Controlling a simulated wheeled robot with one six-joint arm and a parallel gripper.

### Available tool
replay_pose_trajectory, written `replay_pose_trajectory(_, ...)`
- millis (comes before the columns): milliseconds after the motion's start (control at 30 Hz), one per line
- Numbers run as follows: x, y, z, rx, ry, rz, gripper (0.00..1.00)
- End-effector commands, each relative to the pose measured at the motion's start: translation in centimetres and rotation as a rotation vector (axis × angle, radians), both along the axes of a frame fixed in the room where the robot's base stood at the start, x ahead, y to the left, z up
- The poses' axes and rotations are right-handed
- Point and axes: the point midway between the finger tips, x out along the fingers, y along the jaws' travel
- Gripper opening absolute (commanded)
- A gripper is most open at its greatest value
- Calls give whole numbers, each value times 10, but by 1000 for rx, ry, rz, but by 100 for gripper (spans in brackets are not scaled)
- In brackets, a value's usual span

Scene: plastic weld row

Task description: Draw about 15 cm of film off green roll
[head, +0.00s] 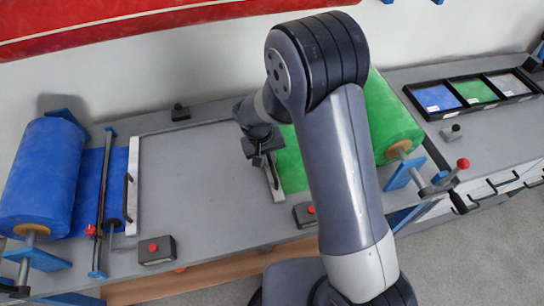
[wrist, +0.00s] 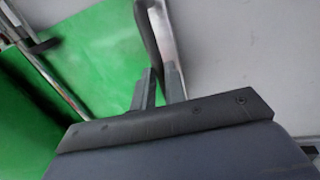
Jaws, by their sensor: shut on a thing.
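The green roll (head: 393,122) sits on a spindle in blue brackets at the right of the bench, partly hidden behind my arm. Its green film (head: 291,160) lies flat to the left and ends at a pale metal edge bar (head: 277,190) with a black handle. My gripper (head: 264,160) is at this bar, and its fingers partly hide the handle in the head view. In the wrist view, my gripper (wrist: 158,88) is shut on the black handle (wrist: 147,35), with green film (wrist: 95,50) on the left and bare bench on the right.
Bare grey bench (head: 200,180) lies left of the green film. A blue roll (head: 42,180) with its own film and bar stands at the far left. Red-button boxes (head: 157,250) (head: 305,214) sit on the front edge. A swatch tray (head: 478,94) is at right.

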Motion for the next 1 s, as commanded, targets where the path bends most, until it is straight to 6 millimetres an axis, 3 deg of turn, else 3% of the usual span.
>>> replay_pose_trajectory(267,0,-1,0,-1,1,1,34)
replay_pose_trajectory(567,0,0,3,-1,0,1,34)
replay_pose_trajectory(767,-1,5,26,1,-4,3,34)
replay_pose_trajectory(1000,-3,14,73,1,-4,2,34)
